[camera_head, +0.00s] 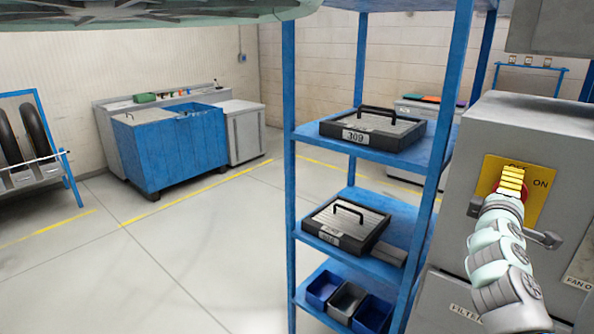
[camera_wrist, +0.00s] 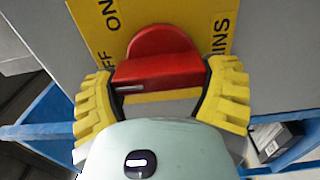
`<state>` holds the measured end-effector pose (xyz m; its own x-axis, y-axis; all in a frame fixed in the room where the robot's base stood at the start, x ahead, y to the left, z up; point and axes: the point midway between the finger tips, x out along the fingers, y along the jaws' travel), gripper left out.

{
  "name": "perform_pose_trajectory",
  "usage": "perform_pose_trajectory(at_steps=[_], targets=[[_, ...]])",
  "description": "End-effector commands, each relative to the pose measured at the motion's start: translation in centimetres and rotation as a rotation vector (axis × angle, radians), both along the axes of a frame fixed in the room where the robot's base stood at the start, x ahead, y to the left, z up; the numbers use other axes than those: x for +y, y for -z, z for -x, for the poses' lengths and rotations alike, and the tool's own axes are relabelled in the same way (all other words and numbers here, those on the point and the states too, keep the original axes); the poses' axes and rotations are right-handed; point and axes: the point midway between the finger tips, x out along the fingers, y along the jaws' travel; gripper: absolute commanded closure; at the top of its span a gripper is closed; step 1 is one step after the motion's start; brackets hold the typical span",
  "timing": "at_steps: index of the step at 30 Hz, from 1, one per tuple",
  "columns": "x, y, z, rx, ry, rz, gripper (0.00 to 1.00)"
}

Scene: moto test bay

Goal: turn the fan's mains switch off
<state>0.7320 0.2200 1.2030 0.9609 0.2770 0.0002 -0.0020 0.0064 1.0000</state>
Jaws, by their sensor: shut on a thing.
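The mains switch is a red knob with a raised grip bar (camera_wrist: 160,70) on a yellow plate (camera_wrist: 228,30), which also shows in the head view (camera_head: 537,198) on a grey cabinet front. "ON" shows on the plate in both views, with parts of "OFF" and "MAINS" in the wrist view. My gripper (camera_head: 511,180) is at the plate in the head view. In the wrist view its yellow ribbed fingers (camera_wrist: 160,98) are shut on the grip bar, one at each end. A pale mark sits near the bar's left end. I cannot tell the knob's setting.
The grey cabinet (camera_head: 525,125) has a dark handle (camera_head: 545,239) below the plate. A blue shelf rack (camera_head: 292,200) stands left of it, with cases and small bins. A blue workbench (camera_head: 175,150) is farther back. The floor (camera_head: 200,260) left of the rack is clear.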

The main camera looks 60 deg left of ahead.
Motion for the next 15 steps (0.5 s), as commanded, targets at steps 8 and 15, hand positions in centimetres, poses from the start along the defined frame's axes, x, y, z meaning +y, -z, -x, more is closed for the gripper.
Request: perform_pose_trajectory(at_steps=[8, 15], targets=[[0.17, -0.12, 0.08, -0.006, -0.003, 0.012, 0.59], [0.12, -0.09, 0.06, -0.006, -0.002, 0.011, 0.12]])
